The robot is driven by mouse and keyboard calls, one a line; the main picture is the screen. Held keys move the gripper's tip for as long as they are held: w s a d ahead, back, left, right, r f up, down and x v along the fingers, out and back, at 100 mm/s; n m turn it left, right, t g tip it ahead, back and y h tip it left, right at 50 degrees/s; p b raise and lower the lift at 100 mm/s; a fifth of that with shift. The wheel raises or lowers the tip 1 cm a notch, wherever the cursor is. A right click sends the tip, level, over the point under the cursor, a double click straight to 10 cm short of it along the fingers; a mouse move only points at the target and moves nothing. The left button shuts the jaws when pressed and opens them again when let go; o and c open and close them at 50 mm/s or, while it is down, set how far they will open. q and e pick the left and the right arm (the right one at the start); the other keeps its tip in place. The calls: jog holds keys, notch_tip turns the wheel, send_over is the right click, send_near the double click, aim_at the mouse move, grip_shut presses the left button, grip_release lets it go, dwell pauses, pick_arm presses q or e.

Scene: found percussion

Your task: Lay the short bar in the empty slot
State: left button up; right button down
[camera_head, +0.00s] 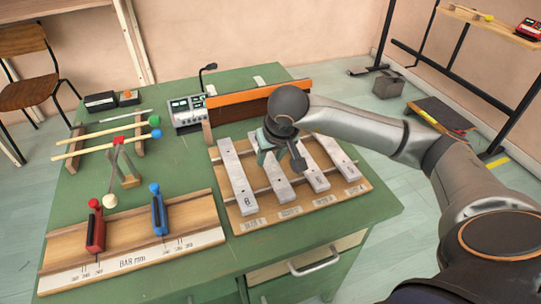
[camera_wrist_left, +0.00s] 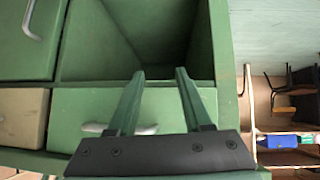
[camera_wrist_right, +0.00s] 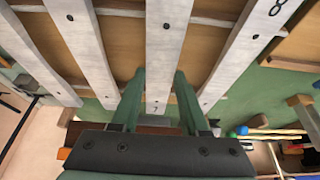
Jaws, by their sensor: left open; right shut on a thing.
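Several pale metal bars lie side by side over the rails of a wooden board in the head view. My right gripper (camera_head: 275,155) is shut on the second bar from the left (camera_head: 281,188), near its far end. In the right wrist view that bar (camera_wrist_right: 168,40) runs between the two fingers, lined up between its neighbours. The numbered bar (camera_head: 238,180) is to its left and another bar (camera_head: 309,166) to its right. I cannot tell whether the held bar touches the rails. No bare slot shows. My left gripper (camera_wrist_left: 157,75) is open and empty, beside the green desk's open compartment.
A wooden gauge board (camera_head: 130,262) with a red and a blue clamp lies at the front left. Mallets (camera_head: 105,148) rest on a rack behind it. A meter box (camera_head: 187,112) and an orange-topped wooden rail (camera_head: 255,94) stand at the back. The desk's right front corner is bare.

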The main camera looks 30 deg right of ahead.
jog(key=shift+f, duration=0.15)
jog(key=shift+c, duration=1.7)
grip_release()
